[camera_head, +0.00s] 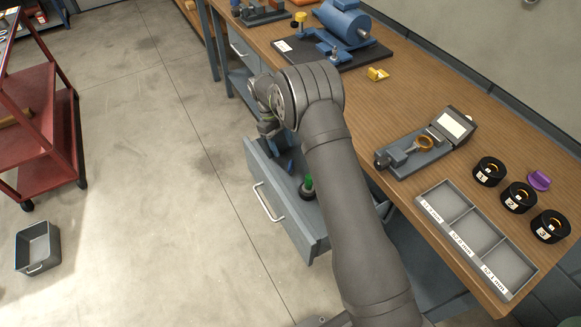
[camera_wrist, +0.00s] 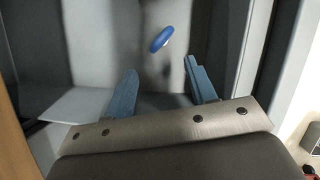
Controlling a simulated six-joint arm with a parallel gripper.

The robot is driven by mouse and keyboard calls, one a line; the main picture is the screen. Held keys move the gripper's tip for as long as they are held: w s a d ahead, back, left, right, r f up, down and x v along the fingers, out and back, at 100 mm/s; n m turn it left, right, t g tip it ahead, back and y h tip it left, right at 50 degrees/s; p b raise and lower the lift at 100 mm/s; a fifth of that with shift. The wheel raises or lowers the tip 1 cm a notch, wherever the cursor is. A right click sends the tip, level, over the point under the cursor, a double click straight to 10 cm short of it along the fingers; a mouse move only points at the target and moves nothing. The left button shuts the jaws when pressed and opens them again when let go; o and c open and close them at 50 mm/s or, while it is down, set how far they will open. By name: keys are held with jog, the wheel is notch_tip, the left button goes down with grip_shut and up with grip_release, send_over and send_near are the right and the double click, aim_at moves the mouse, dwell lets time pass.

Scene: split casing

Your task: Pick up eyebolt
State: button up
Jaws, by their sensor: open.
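In the wrist view my gripper (camera_wrist: 160,68) is open and empty, its two blue-grey fingers spread and pointing into the open drawer. A small blue oval piece (camera_wrist: 161,39) with a pale edge lies beyond the fingertips, roughly between them and not touching either. It may be the eyebolt, but its shape is too small to tell. In the head view a small blue piece (camera_head: 290,166) shows in the drawer (camera_head: 313,234), just below my gripper, which my wrist partly hides.
A green-topped piece (camera_head: 308,184) stands in the drawer near its front. Drawer walls are close around my gripper. The workbench (camera_head: 420,100) carries a blue casing (camera_head: 345,24), a measuring fixture (camera_head: 420,150), black numbered rings (camera_head: 489,172) and a grey three-bin tray (camera_head: 447,212).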

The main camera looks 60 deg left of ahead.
aim_at(290, 165)
jog(key=x, duration=0.9)
jog(key=shift+d+f, duration=0.1)
grip_shut()
